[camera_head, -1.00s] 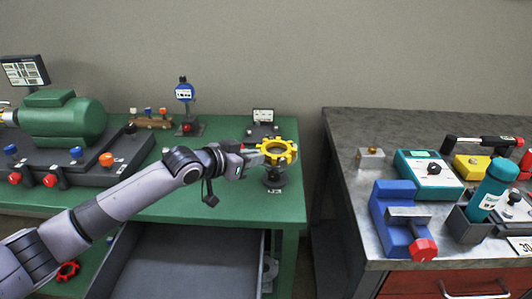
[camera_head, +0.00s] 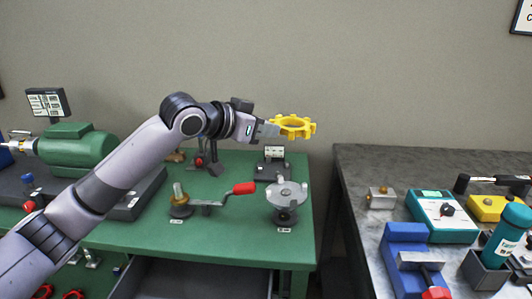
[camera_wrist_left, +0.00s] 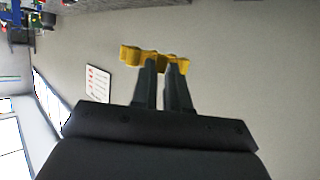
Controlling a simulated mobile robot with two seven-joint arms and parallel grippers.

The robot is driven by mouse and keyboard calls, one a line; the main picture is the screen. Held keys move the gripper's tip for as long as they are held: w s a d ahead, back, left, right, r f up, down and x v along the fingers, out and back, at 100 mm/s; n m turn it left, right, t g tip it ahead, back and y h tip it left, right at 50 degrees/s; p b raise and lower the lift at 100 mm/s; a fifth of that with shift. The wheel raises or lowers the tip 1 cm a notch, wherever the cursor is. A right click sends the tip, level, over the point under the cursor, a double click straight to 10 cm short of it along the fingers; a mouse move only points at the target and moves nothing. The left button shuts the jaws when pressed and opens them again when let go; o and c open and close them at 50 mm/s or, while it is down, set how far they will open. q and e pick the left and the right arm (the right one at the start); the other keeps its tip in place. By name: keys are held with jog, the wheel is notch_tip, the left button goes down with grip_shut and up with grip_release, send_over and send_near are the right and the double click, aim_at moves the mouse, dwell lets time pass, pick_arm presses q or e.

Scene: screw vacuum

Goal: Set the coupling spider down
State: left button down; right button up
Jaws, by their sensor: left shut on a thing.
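The coupling spider (camera_head: 298,126) is a yellow toothed ring. My left gripper (camera_head: 274,129) is shut on its near-left edge and holds it in the air above the back right of the green bench (camera_head: 225,240). In the left wrist view the spider (camera_wrist_left: 135,55) shows at the fingertips of my left gripper (camera_wrist_left: 165,72), against the wall. A round grey notched plate on a dark stand (camera_head: 286,205) is on the bench below the spider, well apart from it. My right gripper is not in view.
A crank with a red handle (camera_head: 243,188) stands left of the plate stand. A green motor (camera_head: 78,149) sits at the left. An open drawer (camera_head: 200,281) juts out in front. A grey bench (camera_head: 355,168) with a blue vise (camera_head: 402,260) is at the right, across a gap.

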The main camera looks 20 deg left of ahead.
pick_arm(q)
jog(key=s+d+f+n+y+p, duration=0.25)
jog(key=s+f, duration=0.55)
jog(key=f, duration=0.4)
jog(key=s+a+f+n+y, duration=0.1)
jog(key=s, duration=0.4)
jog(key=s+f+n+t+y, duration=0.1)
jog(key=s+f+y, duration=0.1)
jog(key=s, duration=0.4)
jog(key=shift+a+n+p, duration=0.35)
jog(key=shift+a, duration=0.05)
jog(key=shift+f+y, duration=0.1)
jog(key=shift+y, duration=0.15)
